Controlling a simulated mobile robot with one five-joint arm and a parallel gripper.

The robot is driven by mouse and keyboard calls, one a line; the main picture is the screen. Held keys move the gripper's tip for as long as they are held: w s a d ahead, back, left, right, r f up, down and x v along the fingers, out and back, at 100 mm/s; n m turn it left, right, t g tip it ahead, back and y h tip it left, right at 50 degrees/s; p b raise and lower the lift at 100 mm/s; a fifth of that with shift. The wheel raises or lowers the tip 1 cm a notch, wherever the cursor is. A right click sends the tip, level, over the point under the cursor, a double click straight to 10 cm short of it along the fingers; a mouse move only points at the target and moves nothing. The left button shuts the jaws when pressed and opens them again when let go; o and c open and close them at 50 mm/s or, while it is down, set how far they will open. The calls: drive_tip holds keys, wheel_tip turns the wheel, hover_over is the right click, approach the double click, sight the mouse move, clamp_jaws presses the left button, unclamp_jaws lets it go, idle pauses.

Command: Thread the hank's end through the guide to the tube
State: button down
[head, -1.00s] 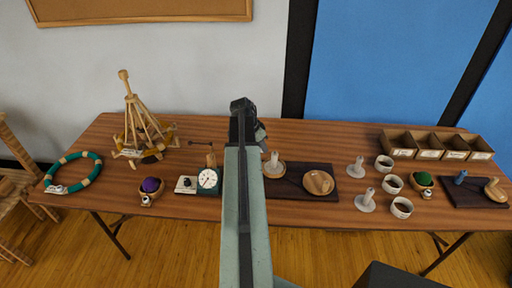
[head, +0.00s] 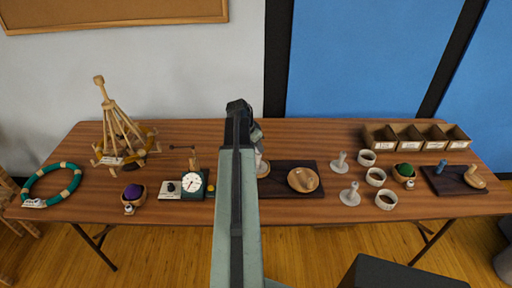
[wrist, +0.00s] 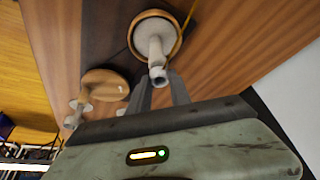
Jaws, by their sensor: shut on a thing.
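A wooden swift (head: 117,130) at the left of the table carries a yellow hank (head: 150,138). A thin guide arm on a wooden post (head: 194,163) stands behind the clock; its eye is too small to make out. A pale upright tube (wrist: 155,48) stands in a round wooden dish (wrist: 136,20); in the head view my arm partly hides this dish (head: 264,169). My gripper (wrist: 160,88) is close to the tube's top in the wrist view. A thin yellow strand (wrist: 188,17) runs past the dish rim towards my fingers, which are shut on its end; the grip itself is hard to see.
A dark board (head: 285,184) holds a round wooden piece (head: 303,180) beside the dish. Pale spools (head: 350,195), white cups (head: 386,199) and an open divided box (head: 405,138) stand to the right. A clock (head: 194,184) and green ring (head: 51,184) are left.

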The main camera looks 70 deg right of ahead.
drive_tip(key=shift+f, duration=0.25)
drive_tip(key=c, duration=1.1)
unclamp_jaws()
drive_tip(key=p+v, duration=0.7)
drive_tip(key=shift+a+r, duration=0.2)
drive_tip(key=shift+r, duration=0.15)
drive_tip(key=shift+w, duration=0.1)
